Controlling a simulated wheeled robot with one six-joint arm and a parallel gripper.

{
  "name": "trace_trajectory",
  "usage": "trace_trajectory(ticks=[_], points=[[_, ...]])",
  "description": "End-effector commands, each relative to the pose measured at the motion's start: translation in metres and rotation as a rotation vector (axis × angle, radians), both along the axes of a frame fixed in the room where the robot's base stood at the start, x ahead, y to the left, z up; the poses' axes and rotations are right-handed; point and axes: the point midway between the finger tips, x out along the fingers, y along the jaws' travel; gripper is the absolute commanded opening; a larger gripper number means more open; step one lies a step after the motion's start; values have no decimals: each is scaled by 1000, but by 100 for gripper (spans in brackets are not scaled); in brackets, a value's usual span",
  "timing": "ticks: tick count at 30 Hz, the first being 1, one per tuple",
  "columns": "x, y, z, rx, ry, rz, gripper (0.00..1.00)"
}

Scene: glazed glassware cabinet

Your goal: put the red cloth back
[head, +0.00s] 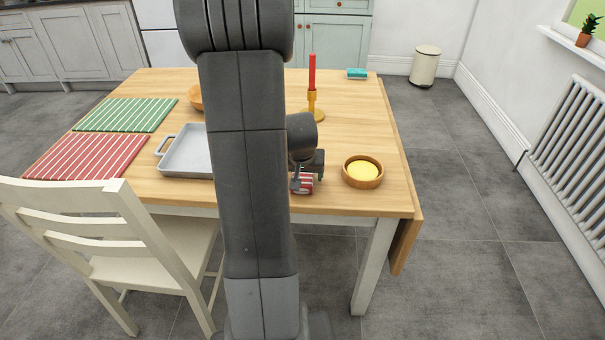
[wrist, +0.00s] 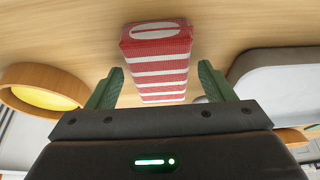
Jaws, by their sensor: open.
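A folded red cloth with white stripes (wrist: 160,67) lies on the wooden table in the wrist view. In the head view the cloth (head: 305,187) is at the table's near edge, partly hidden by my gripper (head: 301,178). My gripper (wrist: 160,84), with green finger pads, is open. Its fingers stand on either side of the cloth's nearer end in the wrist view, with a gap on both sides. A red striped mat (head: 90,157) and a green striped mat (head: 126,115) lie flat on the left of the table.
A wooden bowl with yellow contents (head: 363,171) stands right of the cloth. A grey tray (head: 188,154) lies left of it, partly behind my arm. A candlestick with a red candle (head: 313,92) and a teal sponge (head: 357,73) stand farther back. A cream chair (head: 85,215) is at front left.

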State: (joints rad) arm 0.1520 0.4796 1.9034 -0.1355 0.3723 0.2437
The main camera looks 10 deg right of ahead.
Motion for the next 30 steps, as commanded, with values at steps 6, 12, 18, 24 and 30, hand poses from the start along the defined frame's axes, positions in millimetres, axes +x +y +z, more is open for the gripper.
trace_trajectory(ticks=[6, 12, 18, 24, 30], points=[[-5, 2, 19, -1, -4, 0, 75], [-18, 6, 54, 0, -5, -1, 75], [-32, 9, 87, 0, -4, 0, 75], [-41, 12, 108, -1, -2, 0, 75], [-44, 13, 114, 0, 0, 0, 75]])
